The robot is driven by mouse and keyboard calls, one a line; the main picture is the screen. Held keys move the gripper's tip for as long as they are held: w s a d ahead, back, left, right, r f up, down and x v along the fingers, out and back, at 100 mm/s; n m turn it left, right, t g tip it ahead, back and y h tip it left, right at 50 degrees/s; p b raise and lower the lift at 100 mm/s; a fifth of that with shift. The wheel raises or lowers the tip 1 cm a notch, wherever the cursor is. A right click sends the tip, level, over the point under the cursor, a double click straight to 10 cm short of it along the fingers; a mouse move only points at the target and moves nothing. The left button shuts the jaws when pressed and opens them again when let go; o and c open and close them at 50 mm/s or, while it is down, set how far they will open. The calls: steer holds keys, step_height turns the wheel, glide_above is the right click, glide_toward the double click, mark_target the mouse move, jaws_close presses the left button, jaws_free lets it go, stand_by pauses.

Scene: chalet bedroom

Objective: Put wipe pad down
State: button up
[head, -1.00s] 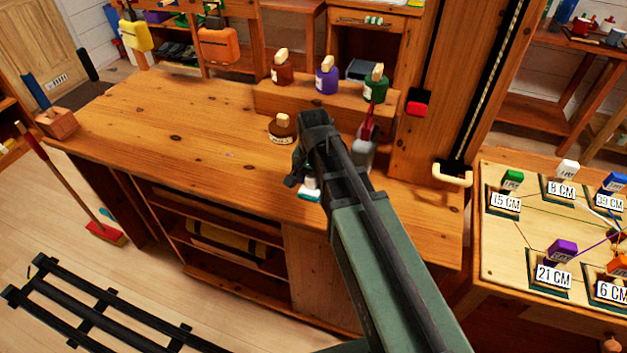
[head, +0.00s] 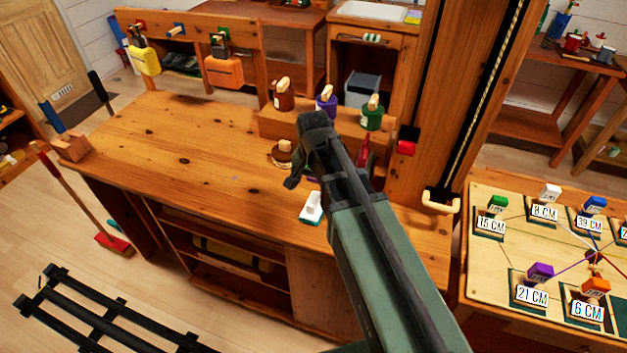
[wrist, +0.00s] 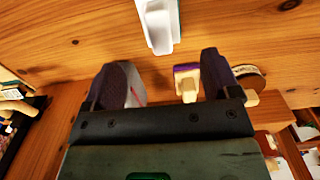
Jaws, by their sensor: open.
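The wipe pad (head: 312,207), a white block with a teal edge, lies on the wooden workbench (head: 200,145) near its front edge, beside my arm. In the wrist view the white pad (wrist: 158,25) lies beyond my fingertips, partly cut off by the top of the picture. My gripper (wrist: 166,78) is open, its two dark fingers apart and clear of the pad. A cream and purple object (wrist: 187,82) shows between the fingers, farther off or below; I cannot tell whether it touches them.
Brown (head: 283,95), purple (head: 326,100) and green (head: 372,112) bottles stand on a raised block behind. A wooden post (head: 440,90) rises at right, near a labelled board (head: 500,265). The bench's left half is clear.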

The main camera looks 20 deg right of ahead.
step_height(320, 180, up, 3)
steer(key=shift+p, duration=0.6)
steer(key=s+n, duration=0.7)
steer(key=s, duration=0.3)
steer(key=shift+f, duration=0.2)
steer(key=shift+s, duration=0.1)
